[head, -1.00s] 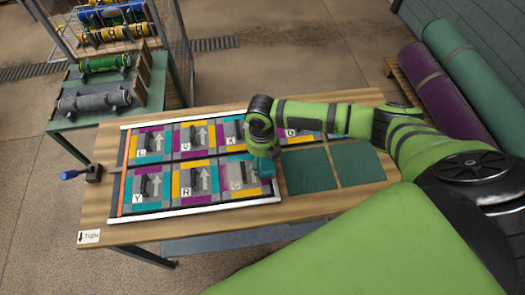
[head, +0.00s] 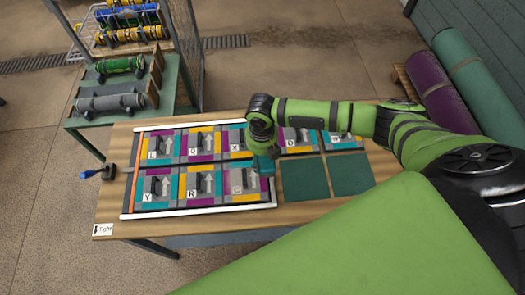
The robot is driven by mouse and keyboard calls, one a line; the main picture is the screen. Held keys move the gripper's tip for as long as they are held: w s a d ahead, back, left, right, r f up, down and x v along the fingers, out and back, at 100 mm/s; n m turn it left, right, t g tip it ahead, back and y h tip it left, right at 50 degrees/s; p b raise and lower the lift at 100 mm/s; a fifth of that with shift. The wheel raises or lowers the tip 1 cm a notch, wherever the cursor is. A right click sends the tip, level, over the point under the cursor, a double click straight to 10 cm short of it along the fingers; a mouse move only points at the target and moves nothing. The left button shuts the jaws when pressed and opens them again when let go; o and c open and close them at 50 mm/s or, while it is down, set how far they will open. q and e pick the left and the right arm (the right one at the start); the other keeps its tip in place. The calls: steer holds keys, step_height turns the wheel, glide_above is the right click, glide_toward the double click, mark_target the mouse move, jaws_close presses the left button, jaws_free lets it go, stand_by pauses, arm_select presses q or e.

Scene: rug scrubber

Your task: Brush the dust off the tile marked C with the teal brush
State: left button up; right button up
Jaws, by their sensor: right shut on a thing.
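The tile marked C (head: 238,183) lies at the right end of the near row of patterned tiles on the table. A greyish film covers its pattern, and its letter shows faintly. My right gripper (head: 262,152) points down over the right part of this tile. It is shut on the teal brush (head: 264,166), whose body shows below the jaws at the tile's right edge. The brush's lower end is partly hidden, so I cannot tell whether it touches the tile. My left gripper is not in view.
The tiles marked R (head: 203,184) and Y (head: 157,188) lie left of C, with another row behind. Two plain dark green squares (head: 304,180) lie to the right. A blue-handled tool (head: 92,174) sits at the table's left edge. A rack with rolls (head: 112,102) stands at back left.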

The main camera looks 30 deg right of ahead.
steer(key=o, duration=0.8)
steer(key=shift+a, duration=0.1)
steer(key=c, duration=0.6)
steer(key=shift+r+p, duration=0.35)
steer(key=shift+r, duration=2.7)
